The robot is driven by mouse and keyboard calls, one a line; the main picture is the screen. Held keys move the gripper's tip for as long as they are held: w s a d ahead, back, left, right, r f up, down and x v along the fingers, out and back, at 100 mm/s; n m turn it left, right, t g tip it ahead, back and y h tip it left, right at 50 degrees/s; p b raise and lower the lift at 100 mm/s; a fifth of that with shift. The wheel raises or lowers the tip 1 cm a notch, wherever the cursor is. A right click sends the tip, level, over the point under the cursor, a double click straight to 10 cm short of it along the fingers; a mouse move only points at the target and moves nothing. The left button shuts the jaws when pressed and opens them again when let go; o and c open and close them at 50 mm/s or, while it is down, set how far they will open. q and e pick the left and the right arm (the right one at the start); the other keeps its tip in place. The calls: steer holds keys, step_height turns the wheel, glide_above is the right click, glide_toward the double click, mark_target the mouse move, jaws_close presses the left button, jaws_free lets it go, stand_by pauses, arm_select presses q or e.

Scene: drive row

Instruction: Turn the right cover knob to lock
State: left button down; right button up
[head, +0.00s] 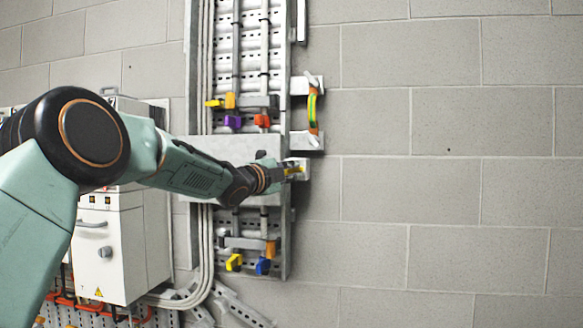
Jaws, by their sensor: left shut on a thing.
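A grey cover plate (215,148) lies across the vertical cable tray in the middle of the view. My left gripper (287,171) reaches the right end of this cover, in front of a pale block (303,168). It is shut on a small yellow part, which I take to be the right cover knob (295,170). Most of the knob is hidden by the gripper, so I cannot tell its turn angle. My right gripper is out of view.
Clamps with yellow, purple and red (262,120) knobs sit above the cover, and yellow and blue (263,266) ones below. A white cabinet (115,245) stands at left. The block wall (450,180) at right is clear.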

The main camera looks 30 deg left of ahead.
arm_select(q)
steer(key=shift+f+m+g+p, duration=0.1)
steer(key=shift+m+g+p, duration=0.25)
steer(key=shift+m, duration=0.65)
steer(key=c, duration=1.4)
jaws_free()
steer(key=shift+s, duration=0.1)
steer(key=s, duration=0.4)
steer(key=s+a, duration=0.1)
steer(key=s, duration=0.6)
steer(key=shift+s+a, duration=0.3)
steer(key=shift+s, duration=0.05)
